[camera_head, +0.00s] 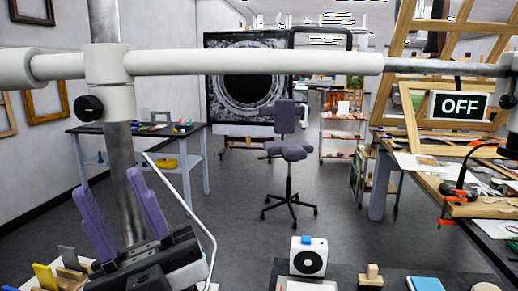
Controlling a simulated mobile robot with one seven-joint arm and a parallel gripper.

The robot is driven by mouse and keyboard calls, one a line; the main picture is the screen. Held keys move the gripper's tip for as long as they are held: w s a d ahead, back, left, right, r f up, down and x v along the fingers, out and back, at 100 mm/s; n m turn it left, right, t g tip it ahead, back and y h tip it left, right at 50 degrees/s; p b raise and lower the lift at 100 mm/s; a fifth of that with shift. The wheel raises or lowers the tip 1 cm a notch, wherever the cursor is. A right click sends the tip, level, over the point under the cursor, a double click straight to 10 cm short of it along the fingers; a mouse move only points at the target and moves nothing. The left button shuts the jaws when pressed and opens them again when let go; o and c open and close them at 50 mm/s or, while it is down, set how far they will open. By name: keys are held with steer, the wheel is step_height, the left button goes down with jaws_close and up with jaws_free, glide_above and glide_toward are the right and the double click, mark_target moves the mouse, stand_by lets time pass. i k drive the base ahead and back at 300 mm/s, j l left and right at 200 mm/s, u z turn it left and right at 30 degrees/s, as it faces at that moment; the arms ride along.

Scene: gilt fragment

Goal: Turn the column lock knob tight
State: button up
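The black column lock knob (89,108) sticks out to the left from the white clamp collar (108,80) on the upright metal column (125,170). A white horizontal arm (250,63) runs through the top of this collar. My gripper (106,183), with two purple fingers on a dark body, is at the lower left, below the knob. The fingers point up and stand well apart, with nothing held between them. They are clear of the knob. The column's lower end is hidden behind my gripper. How tight the knob is cannot be told.
A blue-grey side table (137,131) with small tools stands behind the column. A purple chair (287,150) is on the open floor. A white device (308,256) is at the front. A white cable passes right of my gripper.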

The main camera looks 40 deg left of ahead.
mark_target(88, 108)
steer(key=l+u, duration=0.1)
steer(key=u, duration=0.2)
steer(key=l+u, duration=0.1)
steer(key=u, duration=0.15)
steer(key=j+u, duration=0.2)
steer(key=u, duration=0.9)
steer(key=j+z, duration=0.35)
steer(key=j, duration=0.4)
